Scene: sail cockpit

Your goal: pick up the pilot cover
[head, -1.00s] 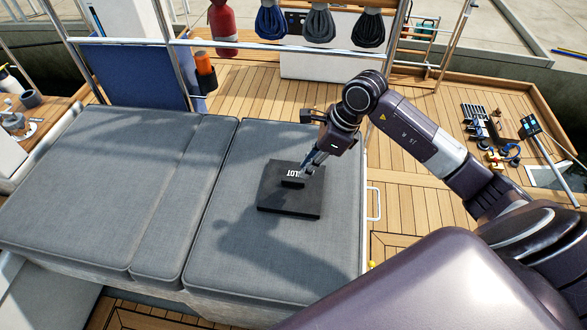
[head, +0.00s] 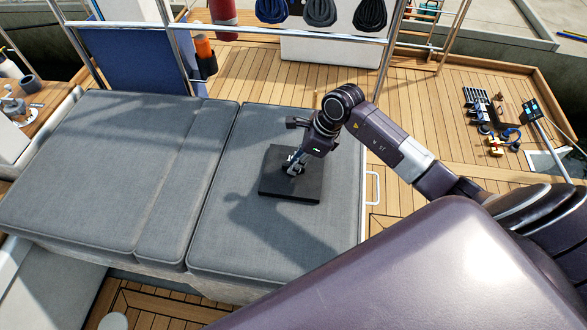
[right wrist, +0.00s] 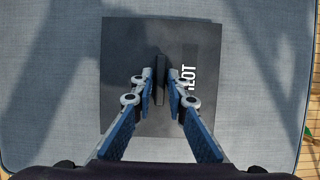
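The pilot cover (head: 281,186) is a flat black square with a raised grip bar and a white label. It lies on the grey cushion. In the right wrist view the cover (right wrist: 128,48) fills the middle, its upright bar (right wrist: 160,75) at the centre and the label, partly hidden, to the right. My right gripper (head: 294,165) is down over the cover. In the wrist view its two fingers (right wrist: 160,82) stand either side of the bar, with what looks like a small gap on each side. My left gripper is not in view.
Grey cushions (head: 95,160) surround the cover. A white rail handle (head: 372,188) stands at the cushion's right edge. Steel tubes (head: 280,43) and a blue panel (head: 135,65) are behind. Tools (head: 497,140) lie on the wooden deck (head: 430,110) at right.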

